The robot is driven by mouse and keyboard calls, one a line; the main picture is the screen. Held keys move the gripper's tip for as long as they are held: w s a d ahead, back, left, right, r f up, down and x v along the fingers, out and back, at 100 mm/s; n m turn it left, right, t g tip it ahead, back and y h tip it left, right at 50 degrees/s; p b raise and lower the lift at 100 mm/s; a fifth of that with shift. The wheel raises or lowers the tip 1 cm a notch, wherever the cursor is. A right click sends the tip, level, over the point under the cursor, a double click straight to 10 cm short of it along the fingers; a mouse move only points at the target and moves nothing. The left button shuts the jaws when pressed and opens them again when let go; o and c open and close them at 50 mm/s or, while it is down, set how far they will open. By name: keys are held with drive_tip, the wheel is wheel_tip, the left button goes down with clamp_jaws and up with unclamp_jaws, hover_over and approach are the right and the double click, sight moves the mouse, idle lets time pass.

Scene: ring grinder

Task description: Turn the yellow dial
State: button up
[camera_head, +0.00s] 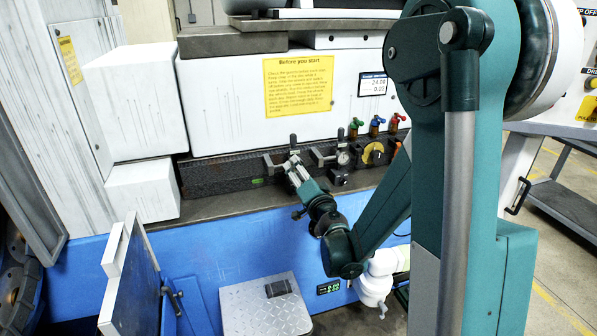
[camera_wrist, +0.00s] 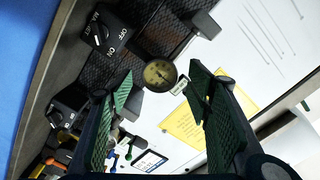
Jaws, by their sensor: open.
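The yellow dial (camera_head: 373,153) is on the dark control strip of the white machine, below the coloured valves. In the wrist view a small yellow part (camera_wrist: 65,135) shows at the lower left, partly hidden behind a finger; it looks like the same dial. My gripper (camera_head: 293,162) is in front of the strip, to the left of the dial and apart from it. In the wrist view my gripper (camera_wrist: 160,88) has its two green fingers wide apart. Nothing is held between them.
A round gauge (camera_wrist: 160,75) shows beyond my fingers, with a black OFF/ON switch (camera_wrist: 105,35) to its left. Green, blue and red valves (camera_head: 376,126) stand above the dial. A grey ledge (camera_head: 225,207) runs below the strip. A yellow notice (camera_head: 297,85) is above.

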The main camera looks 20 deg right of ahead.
drive_tip(key=s, duration=1)
drive_tip(key=shift+s, duration=0.3)
drive_tip(key=s+a+r+n+g+y+p, duration=0.1)
drive_tip(key=s+a+r+n+g+y, duration=0.35)
drive_tip(key=s+a+n, duration=0.55)
drive_tip(key=s+d+f+g+h, duration=0.1)
drive_tip(key=s+g+h, duration=0.1)
drive_tip(key=s, duration=0.9)
drive_tip(key=s+d+f+g+h+p, duration=0.1)
drive_tip(key=s+g, duration=0.3)
drive_tip(key=s, duration=0.8)
drive_tip(key=shift+d+f+h, duration=0.3)
drive_tip(key=shift+d+h, duration=0.05)
drive_tip(key=shift+h, duration=0.4)
drive_tip(key=shift+w, duration=0.1)
idle(2.6)
